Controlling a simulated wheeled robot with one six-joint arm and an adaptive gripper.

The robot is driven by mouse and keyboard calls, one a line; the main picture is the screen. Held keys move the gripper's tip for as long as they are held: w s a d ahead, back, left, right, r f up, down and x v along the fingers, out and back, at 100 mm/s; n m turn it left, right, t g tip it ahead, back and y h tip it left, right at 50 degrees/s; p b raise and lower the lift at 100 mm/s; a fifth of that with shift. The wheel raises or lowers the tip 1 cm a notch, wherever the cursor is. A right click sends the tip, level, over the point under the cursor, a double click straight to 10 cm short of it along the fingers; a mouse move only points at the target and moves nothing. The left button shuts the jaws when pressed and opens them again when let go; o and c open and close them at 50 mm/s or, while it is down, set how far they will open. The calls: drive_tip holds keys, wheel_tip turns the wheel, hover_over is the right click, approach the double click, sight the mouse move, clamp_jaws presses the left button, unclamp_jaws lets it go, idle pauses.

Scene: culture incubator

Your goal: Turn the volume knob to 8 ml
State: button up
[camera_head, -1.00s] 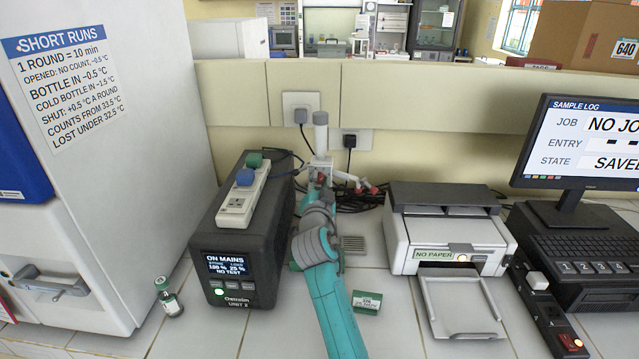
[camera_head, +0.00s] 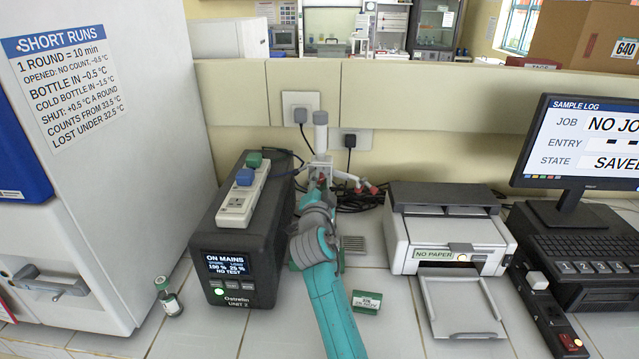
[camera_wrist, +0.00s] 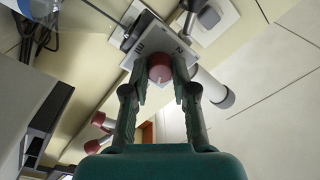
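The volume knob (camera_wrist: 160,70) is a round red knob with a pale line on its face, in the middle of the wrist view. It sits in front of a pale plate (camera_wrist: 150,33) with dark marks, one of which looks like a 2. The fingertips of my gripper (camera_wrist: 160,74) lie on both sides of the knob and appear closed on it. In the head view my teal arm reaches to the pale dispenser (camera_head: 320,150) by the back wall. My arm covers most of its front there, and the dial setting is not readable.
A dark power unit (camera_head: 235,262) with a socket strip on top stands left of my arm. Cables lie behind my arm.

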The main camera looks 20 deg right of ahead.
drive_tip(key=o, duration=0.4)
drive_tip(key=shift+o, duration=0.2)
drive_tip(key=v, duration=1.2)
drive_tip(key=shift+d+f, duration=0.1)
